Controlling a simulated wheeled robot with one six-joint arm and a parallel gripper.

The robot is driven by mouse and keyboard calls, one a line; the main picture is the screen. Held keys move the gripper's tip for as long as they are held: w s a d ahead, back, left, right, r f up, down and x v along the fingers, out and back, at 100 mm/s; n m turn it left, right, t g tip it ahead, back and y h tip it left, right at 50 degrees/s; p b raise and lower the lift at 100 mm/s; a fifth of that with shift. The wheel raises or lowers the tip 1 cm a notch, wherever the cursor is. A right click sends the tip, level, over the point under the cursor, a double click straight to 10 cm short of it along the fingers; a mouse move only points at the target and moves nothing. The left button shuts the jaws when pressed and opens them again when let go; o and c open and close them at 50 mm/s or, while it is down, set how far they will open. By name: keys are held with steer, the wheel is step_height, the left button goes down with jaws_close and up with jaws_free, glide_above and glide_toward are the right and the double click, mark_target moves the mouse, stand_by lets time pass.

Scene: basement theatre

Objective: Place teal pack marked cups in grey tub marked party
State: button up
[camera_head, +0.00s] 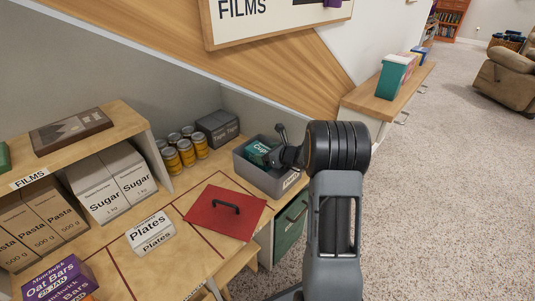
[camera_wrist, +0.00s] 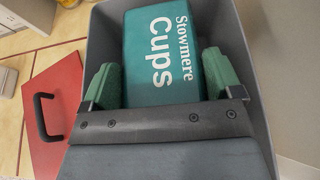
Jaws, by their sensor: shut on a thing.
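The teal pack marked Cups (camera_head: 257,152) is inside the grey tub (camera_head: 252,178) in the head view, tilted, with its top near the rim. It also shows in the wrist view (camera_wrist: 160,50), with "Stowmere Cups" readable and the tub walls (camera_wrist: 100,35) around it. My gripper (camera_head: 277,152) reaches into the tub from the right. In the wrist view my gripper (camera_wrist: 163,80) has its green finger pads on either side of the pack, shut on it. I cannot tell whether the pack touches the tub floor.
A red lid with a black handle (camera_head: 223,212) lies on the worktop left of the tub. A green drawer (camera_head: 290,225) is below. Open carpet lies right.

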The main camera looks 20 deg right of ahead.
steer(key=o, duration=0.8)
steer(key=shift+r+p, duration=0.25)
steer(key=shift+p, duration=0.1)
steer(key=p+v, duration=0.4)
steer(key=v, duration=0.8)
steer(key=shift+r, duration=0.45)
